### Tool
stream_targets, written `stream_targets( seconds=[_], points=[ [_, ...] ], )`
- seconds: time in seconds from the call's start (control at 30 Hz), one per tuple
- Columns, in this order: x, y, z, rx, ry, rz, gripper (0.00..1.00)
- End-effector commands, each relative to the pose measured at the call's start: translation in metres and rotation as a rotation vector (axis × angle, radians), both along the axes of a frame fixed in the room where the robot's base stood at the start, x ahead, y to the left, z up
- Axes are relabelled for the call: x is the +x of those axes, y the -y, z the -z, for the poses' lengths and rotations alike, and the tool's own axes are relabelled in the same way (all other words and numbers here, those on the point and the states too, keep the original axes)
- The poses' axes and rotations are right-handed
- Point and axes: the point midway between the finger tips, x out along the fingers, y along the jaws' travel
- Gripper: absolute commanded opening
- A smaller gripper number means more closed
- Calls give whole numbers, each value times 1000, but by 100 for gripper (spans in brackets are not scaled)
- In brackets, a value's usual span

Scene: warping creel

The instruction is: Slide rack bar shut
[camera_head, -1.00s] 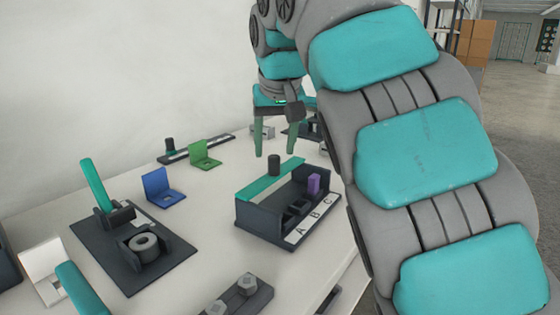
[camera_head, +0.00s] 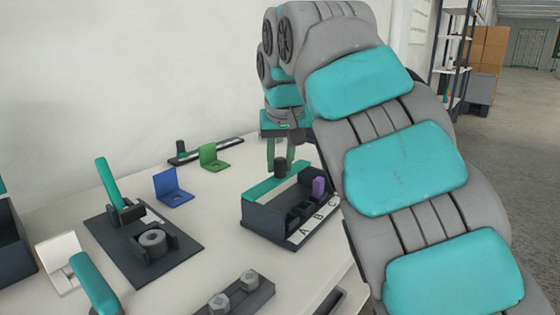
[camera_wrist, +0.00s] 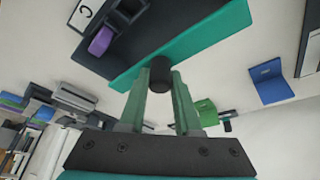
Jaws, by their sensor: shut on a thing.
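The dark rack (camera_head: 268,219) stands on the white table, with a front strip lettered A, B, C. Its teal bar (camera_head: 262,190) lies along the side away from the letters, and the slots show uncovered. A black knob (camera_head: 280,169) stands upright on the bar. A purple block (camera_head: 318,187) sits by the letter C and also shows in the wrist view (camera_wrist: 101,41). My gripper (camera_head: 281,160) points down with its green fingers on either side of the knob, shut on it. The wrist view shows the knob (camera_wrist: 160,76) between the fingertips, beside the teal bar (camera_wrist: 190,48).
Left of the rack are a blue bracket (camera_head: 171,188), a green bracket (camera_head: 213,158) and a dark plate (camera_head: 115,243) with a teal lever and a grey ring. A block with bolts (camera_head: 240,297) lies in front. A dark rail (camera_head: 205,151) lies near the wall.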

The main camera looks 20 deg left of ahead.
Motion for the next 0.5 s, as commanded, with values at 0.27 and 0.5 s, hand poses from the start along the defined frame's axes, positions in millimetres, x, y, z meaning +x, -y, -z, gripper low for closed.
stream_targets(
  seconds=[0.27,0.5],
  points=[
    [0,0,0,0,0,0,0],
    [0,0,0,0,0,0,0]
  ],
)
